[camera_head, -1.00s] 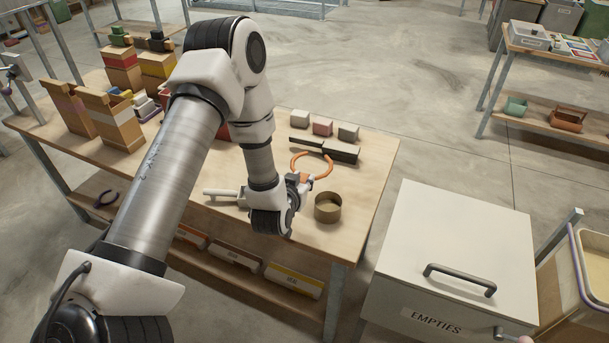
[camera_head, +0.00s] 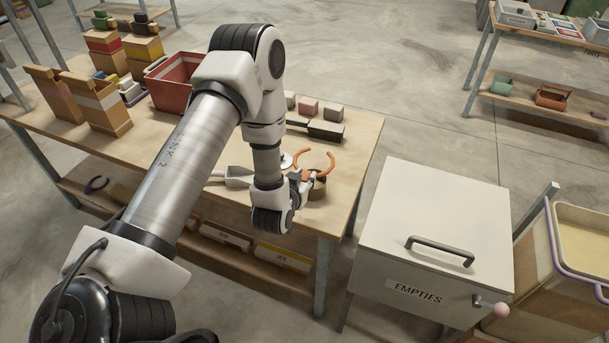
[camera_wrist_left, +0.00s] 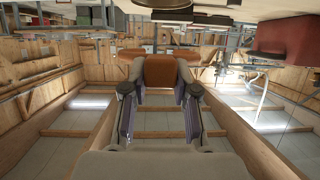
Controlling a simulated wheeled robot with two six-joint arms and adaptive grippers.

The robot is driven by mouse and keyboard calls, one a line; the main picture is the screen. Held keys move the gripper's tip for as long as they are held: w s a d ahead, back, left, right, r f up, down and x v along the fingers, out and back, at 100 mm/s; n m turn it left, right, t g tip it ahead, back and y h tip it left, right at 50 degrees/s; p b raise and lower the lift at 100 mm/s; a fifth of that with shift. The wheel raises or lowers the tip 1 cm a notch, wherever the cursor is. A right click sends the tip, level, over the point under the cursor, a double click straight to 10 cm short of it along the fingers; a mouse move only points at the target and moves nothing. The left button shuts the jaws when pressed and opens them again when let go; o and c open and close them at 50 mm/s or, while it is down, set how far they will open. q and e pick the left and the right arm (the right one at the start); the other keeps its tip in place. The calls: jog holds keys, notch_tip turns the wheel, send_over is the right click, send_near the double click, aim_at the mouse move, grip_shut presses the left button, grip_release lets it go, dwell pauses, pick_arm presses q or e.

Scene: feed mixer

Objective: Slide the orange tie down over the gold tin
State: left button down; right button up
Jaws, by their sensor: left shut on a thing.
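The orange tie (camera_head: 328,163) is an open C-shaped ring with its gap facing away from me. My left gripper (camera_head: 301,178) is shut on its near side and holds it over the workbench. In the left wrist view an orange-brown piece of the tie (camera_wrist_left: 160,71) sits between the fingers. The gold tin (camera_head: 318,190) stands on the bench just right of the gripper, partly hidden by the gripper and tie. The tie appears above and slightly beyond the tin; its exact height is unclear. My right gripper is not in view.
The wooden bench (camera_head: 345,180) carries a scoop (camera_head: 236,176), small blocks (camera_head: 309,107), dark bars (camera_head: 325,130) and a red bin (camera_head: 176,82). Its right edge is close to the tin. A white "EMPTIES" bin (camera_head: 432,215) stands to the right.

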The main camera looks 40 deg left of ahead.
aim_at(304, 211)
pick_arm(q)
jog(key=shift+f, duration=0.6)
jog(key=shift+d+f+b, duration=0.1)
jog(key=shift+f+b, duration=0.85)
jog(key=shift+b, duration=0.1)
jog(key=shift+f+b, duration=3)
jog(key=shift+f, duration=0.9)
jog(key=shift+c, duration=2.1)
grip_release()
jog(key=shift+r, duration=0.1)
